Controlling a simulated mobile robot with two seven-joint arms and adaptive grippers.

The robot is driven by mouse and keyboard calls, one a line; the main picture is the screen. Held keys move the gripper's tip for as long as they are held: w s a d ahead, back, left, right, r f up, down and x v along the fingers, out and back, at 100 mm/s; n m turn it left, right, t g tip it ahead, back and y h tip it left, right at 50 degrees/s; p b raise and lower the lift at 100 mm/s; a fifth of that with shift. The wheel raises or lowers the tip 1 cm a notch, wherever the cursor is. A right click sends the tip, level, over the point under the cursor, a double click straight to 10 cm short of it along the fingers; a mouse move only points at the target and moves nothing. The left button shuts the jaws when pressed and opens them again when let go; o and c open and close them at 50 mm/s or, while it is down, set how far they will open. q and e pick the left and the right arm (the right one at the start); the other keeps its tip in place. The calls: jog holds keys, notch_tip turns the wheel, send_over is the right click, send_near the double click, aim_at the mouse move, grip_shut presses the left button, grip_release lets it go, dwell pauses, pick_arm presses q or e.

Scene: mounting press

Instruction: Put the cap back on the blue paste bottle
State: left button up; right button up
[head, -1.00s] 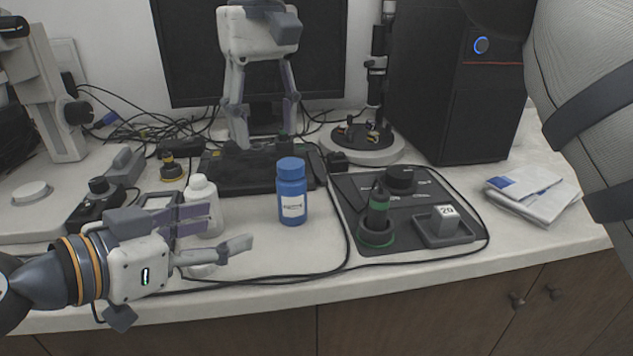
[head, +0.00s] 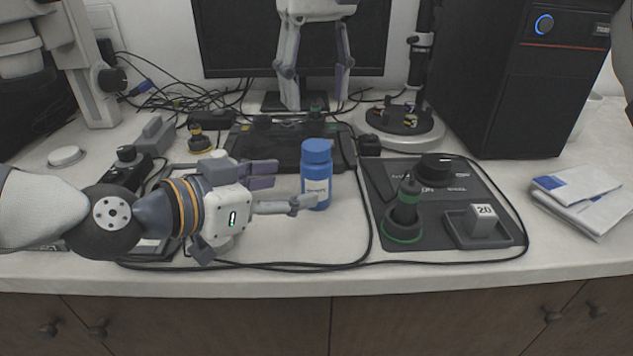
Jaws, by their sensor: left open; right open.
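The blue paste bottle (head: 317,187) stands upright on the bench near the middle of the head view. A blue cap (head: 316,147) appears to sit on its top; I cannot tell how tightly. My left gripper (head: 295,188) is just left of the bottle, level with its body, fingers open and pointing right. Its lower fingertip overlaps the bottle's lower edge in the picture; I cannot tell whether they touch. My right gripper (head: 315,98) is open and empty, fingers pointing down, above and behind the bottle in front of the monitor.
A dark mat (head: 440,235) right of the bottle holds a green-ringed black tool (head: 404,212) and a grey block marked 20 (head: 481,221). A black tray (head: 270,152) lies behind the bottle. A cable runs along the bench front. Papers (head: 580,197) lie far right.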

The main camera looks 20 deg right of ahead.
aim_at(306, 183)
pick_arm(q)
jog(key=x, duration=0.7)
jog(key=shift+w+d+f, duration=0.1)
jog(key=shift+d, duration=0.2)
